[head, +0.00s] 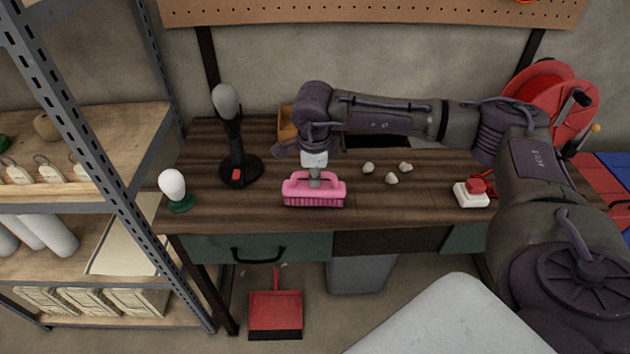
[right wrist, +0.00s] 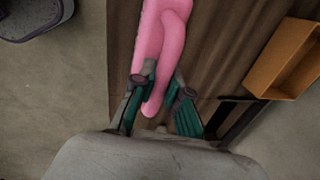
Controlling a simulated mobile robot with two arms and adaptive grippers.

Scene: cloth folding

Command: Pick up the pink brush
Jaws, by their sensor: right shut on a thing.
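The pink brush (head: 314,193) is at the front of the wooden workbench (head: 400,205) in the head view, bristles down and handle up. My right gripper (head: 315,178) comes down on it from above and is shut on its handle. In the right wrist view the pink brush (right wrist: 166,40) runs up from between the fingers of my right gripper (right wrist: 160,95). I cannot tell whether the bristles touch the bench top. My left gripper is not in view.
A black stand with a grey head (head: 235,140) and a white bulb on a green base (head: 174,190) are left of the brush. Several pale lumps (head: 391,179) and a white box with a red top (head: 471,194) lie right. A red dustpan (head: 276,312) is on the floor.

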